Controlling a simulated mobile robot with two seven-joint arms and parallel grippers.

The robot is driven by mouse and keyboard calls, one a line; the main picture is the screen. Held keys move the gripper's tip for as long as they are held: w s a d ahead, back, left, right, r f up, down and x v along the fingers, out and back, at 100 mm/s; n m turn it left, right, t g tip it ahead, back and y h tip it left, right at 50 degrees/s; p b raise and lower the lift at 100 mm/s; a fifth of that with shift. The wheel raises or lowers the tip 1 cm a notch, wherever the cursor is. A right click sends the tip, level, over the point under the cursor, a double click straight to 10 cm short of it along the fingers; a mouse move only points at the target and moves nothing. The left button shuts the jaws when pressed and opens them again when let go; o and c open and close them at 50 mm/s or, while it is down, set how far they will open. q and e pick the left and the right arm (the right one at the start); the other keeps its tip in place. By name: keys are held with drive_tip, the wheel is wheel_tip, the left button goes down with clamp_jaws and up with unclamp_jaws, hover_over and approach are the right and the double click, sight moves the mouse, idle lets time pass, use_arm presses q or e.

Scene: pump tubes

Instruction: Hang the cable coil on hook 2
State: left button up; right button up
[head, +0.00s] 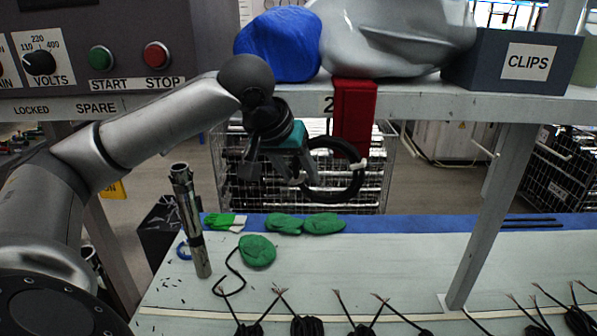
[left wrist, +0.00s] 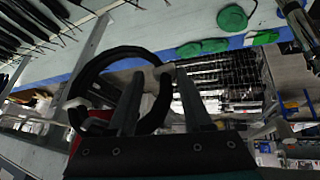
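The black cable coil (head: 357,186) is a ring with white ties, hanging in the air below the shelf edge. My left gripper (head: 297,178) is at its left side, with its fingers around the cable. In the left wrist view the coil (left wrist: 88,80) passes between the two fingers (left wrist: 160,80), close to a white tie. The label "2" (head: 328,104) is on the shelf edge just above the coil. A red cloth (head: 354,115) hangs over that edge beside the label and behind the coil's top. I cannot make out hook 2 itself. My right gripper is not in view.
The shelf (head: 425,103) carries a blue bag (head: 278,45), a grey bag and a CLIPS box (head: 512,62). A shelf post (head: 490,220) stands to the right. Below, the bench (head: 370,270) holds a metal pump tube (head: 190,220), green gloves (head: 305,224) and several black cables.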

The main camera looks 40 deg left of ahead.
use_arm(q)
drive_tip(key=o, duration=0.3)
drive_tip(key=p+v, duration=0.2)
drive_tip(key=v, duration=1.3)
drive_tip(key=shift+r, duration=0.15)
